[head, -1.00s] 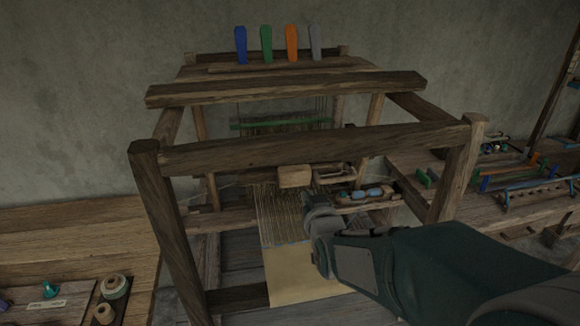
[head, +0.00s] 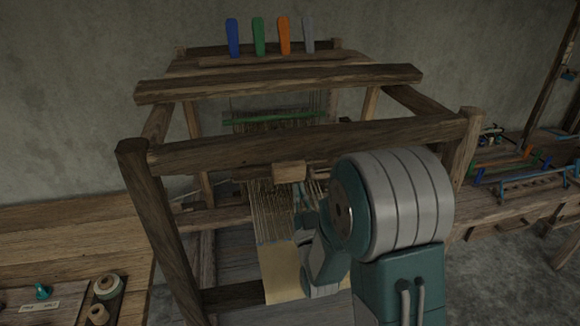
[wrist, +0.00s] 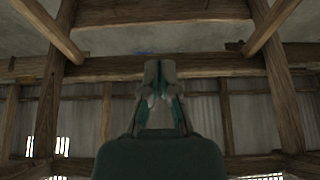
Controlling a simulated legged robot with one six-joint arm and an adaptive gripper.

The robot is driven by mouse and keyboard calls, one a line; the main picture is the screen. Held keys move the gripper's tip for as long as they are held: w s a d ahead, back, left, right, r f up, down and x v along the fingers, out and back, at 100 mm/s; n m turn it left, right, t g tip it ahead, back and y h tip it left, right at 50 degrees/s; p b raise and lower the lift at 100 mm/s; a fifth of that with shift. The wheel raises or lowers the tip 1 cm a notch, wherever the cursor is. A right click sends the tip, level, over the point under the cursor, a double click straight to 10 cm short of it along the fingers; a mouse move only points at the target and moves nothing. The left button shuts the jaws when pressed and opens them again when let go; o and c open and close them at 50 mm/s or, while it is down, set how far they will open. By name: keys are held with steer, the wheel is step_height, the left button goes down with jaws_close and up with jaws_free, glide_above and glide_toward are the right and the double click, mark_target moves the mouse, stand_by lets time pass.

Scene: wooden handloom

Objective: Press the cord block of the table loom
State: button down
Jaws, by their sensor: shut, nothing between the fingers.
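The cord block, a pale wooden block (head: 289,171), hangs below the front top beam of the wooden table loom (head: 300,146), above the warp threads. My gripper (head: 311,188) is just below and to the right of the block in the head view, largely hidden by my arm. In the wrist view my gripper (wrist: 160,68) points up with its fingertips together and nothing visible between them. I cannot make out the block there, or tell whether the fingers touch it.
Loom beams (wrist: 160,13) cross above the gripper in the wrist view, and posts (head: 150,222) frame it. Four coloured levers, among them a blue one (head: 232,37), stand on top. A bench with spools (head: 108,287) is at left; another bench (head: 520,207) is at right.

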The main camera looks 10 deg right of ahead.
mark_target(290, 167)
steer(key=x, duration=1)
steer(key=shift+w+f, duration=0.15)
steer(key=shift+f, duration=0.8)
steer(key=shift+w+f, duration=0.2)
steer(key=shift+f, duration=0.8)
